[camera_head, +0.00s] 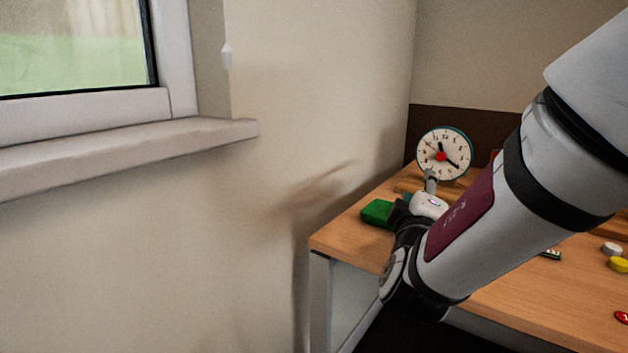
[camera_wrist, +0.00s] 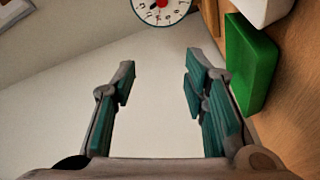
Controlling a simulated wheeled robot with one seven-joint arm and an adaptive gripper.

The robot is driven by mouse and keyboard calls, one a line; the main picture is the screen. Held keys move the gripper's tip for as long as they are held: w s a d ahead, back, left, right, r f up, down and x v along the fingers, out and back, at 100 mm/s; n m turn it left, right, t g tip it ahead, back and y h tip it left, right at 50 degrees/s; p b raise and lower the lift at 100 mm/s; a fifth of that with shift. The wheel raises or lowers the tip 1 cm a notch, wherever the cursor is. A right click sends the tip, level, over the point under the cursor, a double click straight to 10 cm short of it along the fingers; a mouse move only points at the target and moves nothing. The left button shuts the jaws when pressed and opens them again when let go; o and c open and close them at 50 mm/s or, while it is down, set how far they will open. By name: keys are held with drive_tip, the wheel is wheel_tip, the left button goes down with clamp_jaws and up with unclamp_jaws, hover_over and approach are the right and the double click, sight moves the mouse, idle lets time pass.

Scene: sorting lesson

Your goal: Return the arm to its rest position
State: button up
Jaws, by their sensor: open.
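My arm reaches in from the right in the head view, bent low at its elbow near the desk's left front edge. My gripper (camera_wrist: 160,95) is open and empty in the wrist view, its teal-padded fingers apart with only pale wall between them. In the head view the gripper is mostly hidden behind my wrist, close to the green block (camera_head: 377,213) at the desk's left end. The green block also shows in the wrist view (camera_wrist: 250,62), to the right of the fingers and apart from the gap between them.
The wooden desk (camera_head: 525,300) has a clock (camera_head: 444,154) at its back left. A grey piece (camera_head: 612,249), a yellow piece (camera_head: 619,265) and a red piece (camera_head: 622,317) lie at the right. A wall and window sill (camera_head: 120,150) stand left of the desk.

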drive_tip(key=s+d+r+m+g+h, duration=0.1)
drive_tip(key=s+d+m+g+h, duration=0.35)
drive_tip(key=s+d+g, duration=0.4)
drive_tip(key=s+d+r+m+g+h, duration=0.1)
drive_tip(key=s+d+m+g+h, duration=0.4)
drive_tip(key=s+d, duration=0.65)
drive_tip(key=s+a+f+m+g+y, duration=0.1)
drive_tip(key=s+a+f+g+y, duration=0.1)
drive_tip(key=s+a+f+y, duration=0.35)
drive_tip(key=s+a+f+m+g+y, duration=0.1)
drive_tip(key=s+a+f+g+y, duration=0.15)
drive_tip(key=s, duration=0.65)
drive_tip(key=s+a+f+n+y+p, duration=0.15)
drive_tip(key=s+a+y, duration=0.35)
drive_tip(key=a+y, duration=0.5)
wheel_tip(320, 180, up, 39)
drive_tip(key=a+t+h+p, duration=0.2)
drive_tip(key=t+p, duration=0.2)
drive_tip(key=p, duration=3.3)
drive_tip(key=shift+w+p, duration=0.2)
drive_tip(key=shift+p, duration=0.2)
